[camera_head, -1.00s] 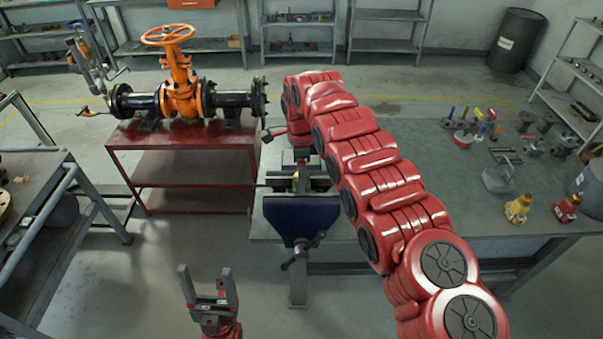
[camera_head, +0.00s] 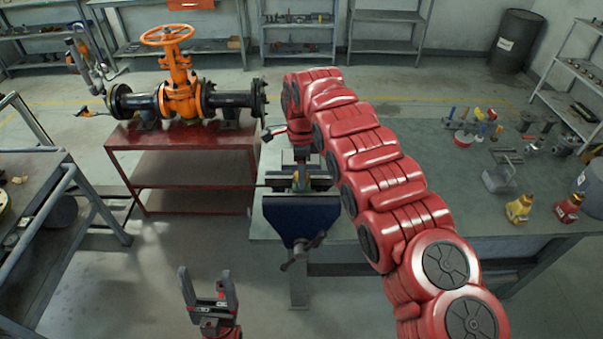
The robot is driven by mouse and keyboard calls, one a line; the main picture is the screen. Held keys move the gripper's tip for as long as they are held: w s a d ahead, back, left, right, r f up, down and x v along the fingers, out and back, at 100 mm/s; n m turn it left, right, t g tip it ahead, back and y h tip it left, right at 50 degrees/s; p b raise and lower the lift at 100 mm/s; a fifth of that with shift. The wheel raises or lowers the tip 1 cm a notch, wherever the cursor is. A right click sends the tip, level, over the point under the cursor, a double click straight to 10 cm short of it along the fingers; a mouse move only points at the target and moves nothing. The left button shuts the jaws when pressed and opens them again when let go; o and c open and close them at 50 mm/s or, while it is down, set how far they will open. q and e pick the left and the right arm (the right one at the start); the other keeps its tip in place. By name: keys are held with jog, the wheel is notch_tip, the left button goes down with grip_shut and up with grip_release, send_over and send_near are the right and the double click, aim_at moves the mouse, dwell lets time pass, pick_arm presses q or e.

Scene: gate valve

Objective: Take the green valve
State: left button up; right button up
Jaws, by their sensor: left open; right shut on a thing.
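A small yellow-green piece, which looks like the green valve (camera_head: 297,182), is at the jaws of the blue bench vise (camera_head: 300,215). It is small and partly covered, so its shape is unclear. My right gripper (camera_head: 302,168) points down from the end of the red arm, over the vise, and is shut on this piece. Its fingertips are hard to make out. I cannot tell whether the piece is still clamped in the vise. My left gripper (camera_head: 208,290) is open and empty, upright at the bottom of the view, in front of the bench and left of the vise.
An orange gate valve (camera_head: 180,95) on a black pipe stands on a red table (camera_head: 185,170) at the left. A cart (camera_head: 60,190) stands far left.

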grip_shut()
jog(key=shift+r+b, duration=0.35)
jog(key=shift+r, duration=0.4)
dwell(0.5)
jog(key=shift+r, duration=1.05)
jog(key=shift+r+p, duration=0.85)
jog(key=shift+r, duration=0.45)
jog(key=shift+r+p, duration=0.95)
jog(key=shift+r, duration=0.25)
